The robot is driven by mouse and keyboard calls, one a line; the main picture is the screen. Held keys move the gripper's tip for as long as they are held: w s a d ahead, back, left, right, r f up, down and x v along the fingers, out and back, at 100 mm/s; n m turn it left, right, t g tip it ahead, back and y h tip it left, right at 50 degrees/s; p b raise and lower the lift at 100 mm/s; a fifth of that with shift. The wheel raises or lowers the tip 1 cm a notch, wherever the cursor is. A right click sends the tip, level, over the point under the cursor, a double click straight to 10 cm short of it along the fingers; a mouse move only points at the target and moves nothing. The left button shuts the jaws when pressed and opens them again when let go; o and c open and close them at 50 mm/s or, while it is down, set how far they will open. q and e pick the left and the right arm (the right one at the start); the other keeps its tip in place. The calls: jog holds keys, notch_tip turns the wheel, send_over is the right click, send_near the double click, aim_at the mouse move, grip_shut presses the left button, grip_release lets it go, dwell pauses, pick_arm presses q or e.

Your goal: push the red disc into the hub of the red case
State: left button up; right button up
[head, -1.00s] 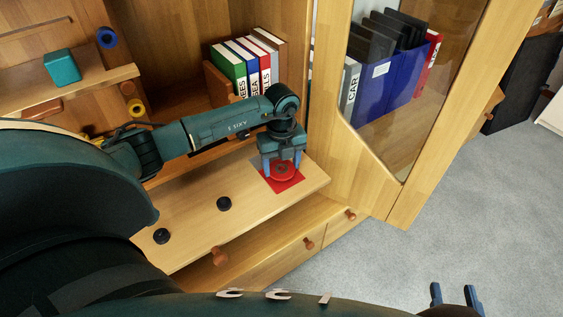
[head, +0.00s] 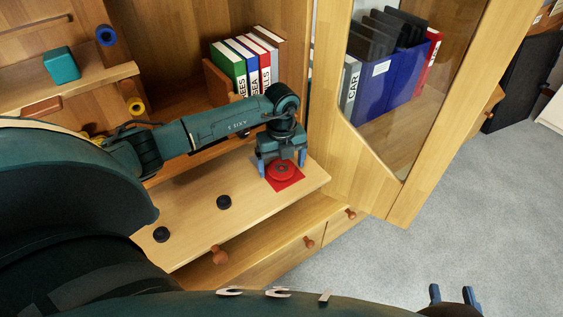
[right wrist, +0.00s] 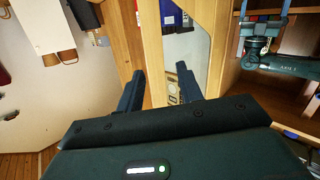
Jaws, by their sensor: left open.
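The red case (head: 291,182) is a flat red square near the right end of the wooden shelf board. A round red piece with a dark centre, seemingly the red disc (head: 281,169), sits at its middle; whether it is seated in the hub I cannot tell. My left gripper (head: 282,163) is open, with its blue fingers apart on either side of the round piece. Its body hides the back of the case. My right gripper (head: 452,294) is open and empty, low at the right over the floor; its spread fingers also show in the right wrist view (right wrist: 158,92).
Books (head: 246,66) stand behind my left arm. The open glazed door (head: 385,150) is close on the right. A teal cube (head: 62,66) sits on the upper left shelf.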

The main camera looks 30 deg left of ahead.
aim_at(281, 167)
pick_arm(q)
notch_tip(281, 167, up, 13)
jog(key=p, duration=0.3)
pick_arm(e)
jog(key=shift+s+d+r+m+g+h, duration=0.1)
jog(key=shift+s+d+m+g+h, duration=0.15)
jog(key=shift+g, duration=0.35)
jog(key=shift+s+d+m+g+h, duration=0.15)
jog(key=shift+s+m+g, duration=0.15)
jog(key=shift+g, duration=0.3)
pick_arm(q)
jog(key=shift+r, duration=0.1)
pick_arm(e)
jog(key=shift+a, duration=0.1)
